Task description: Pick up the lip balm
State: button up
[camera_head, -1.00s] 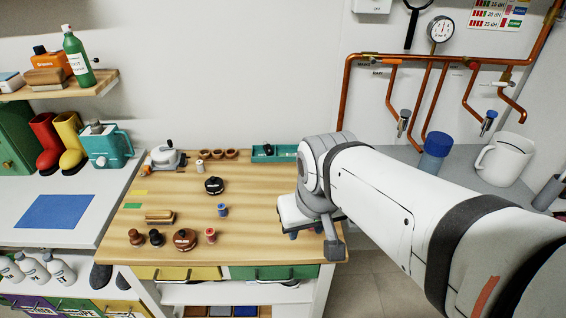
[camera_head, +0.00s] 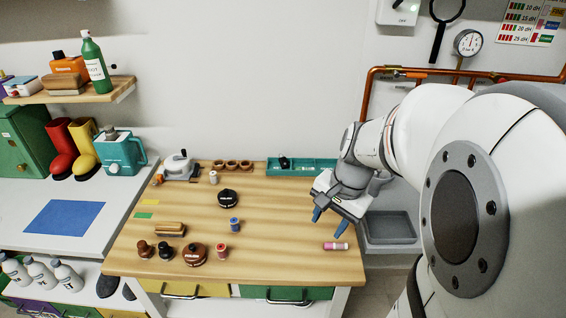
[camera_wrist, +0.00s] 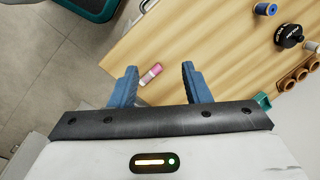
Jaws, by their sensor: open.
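The lip balm (camera_head: 336,246) is a small pink and white tube lying on its side near the right front edge of the wooden table (camera_head: 290,215). In the wrist view the lip balm (camera_wrist: 151,73) shows ahead of the fingers, in the gap between them. My gripper (camera_head: 330,222) has blue fingers and is above the table's right side, behind the lip balm in the head view. In the wrist view my gripper (camera_wrist: 158,84) is open with nothing between its fingers that I can see held.
A teal tray (camera_head: 300,167) lies at the back. A grey tray (camera_head: 388,228) is to the right. Table around the lip balm is clear.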

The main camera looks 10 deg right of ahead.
aim_at(337, 244)
jog(key=w+d+f+m, duration=0.1)
jog(key=d+f+m, duration=0.1)
jog(key=d+m, duration=0.1)
jog(key=w+d+f+m+y, duration=0.1)
jog(key=w+d+f+m, duration=0.1)
jog(key=d+f+m, duration=0.1)
jog(key=w+d+f+m+y+b, duration=0.1)
jog(key=d+f+m, duration=0.1)
jog(key=f+m, duration=0.1)
jog(key=shift+w+d+f+m, duration=0.3)
jog(key=shift+d+m, duration=0.1)
jog(key=shift+m, duration=0.3)
jog(key=shift+d+f+y, duration=0.15)
jog(key=shift+f+y, duration=0.15)
jog(key=shift+m, duration=0.3)
jog(key=x, duration=0.7)
jog(key=shift+w+d+f, duration=0.1)
jog(key=shift+d+f, duration=0.15)
jog(key=shift+f, duration=0.05)
jog(key=shift+c, duration=0.3)
grip_shut()
